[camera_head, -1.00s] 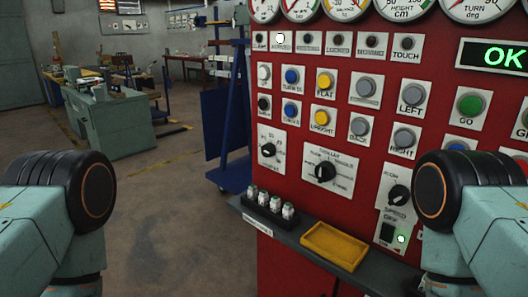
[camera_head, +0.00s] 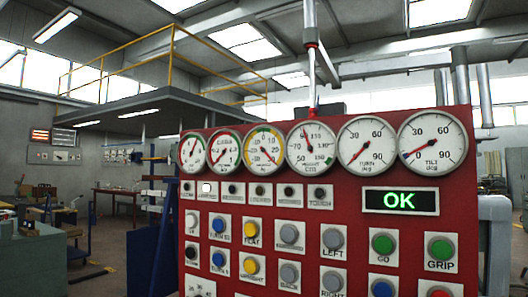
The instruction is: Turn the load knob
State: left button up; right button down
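The red control panel (camera_head: 340,200) fills the lower right of the head view. It carries a row of round dials, small lamp plates and rows of coloured buttons. A green "OK" display (camera_head: 400,201) is lit at its upper right. One lamp (camera_head: 207,188) in the lamp row is lit white. No rotary knob shows clearly now; the panel's lower part is cut off by the bottom edge. Only the top of a white plate (camera_head: 200,287) shows at the lower left. Neither of my grippers is in view.
A dark blue stand (camera_head: 150,258) is beside the panel's left edge. A green workbench (camera_head: 40,255) stands farther left, with open floor between. A mezzanine with a yellow railing (camera_head: 175,50) is above. A thin pole (camera_head: 311,60) rises behind the panel top.

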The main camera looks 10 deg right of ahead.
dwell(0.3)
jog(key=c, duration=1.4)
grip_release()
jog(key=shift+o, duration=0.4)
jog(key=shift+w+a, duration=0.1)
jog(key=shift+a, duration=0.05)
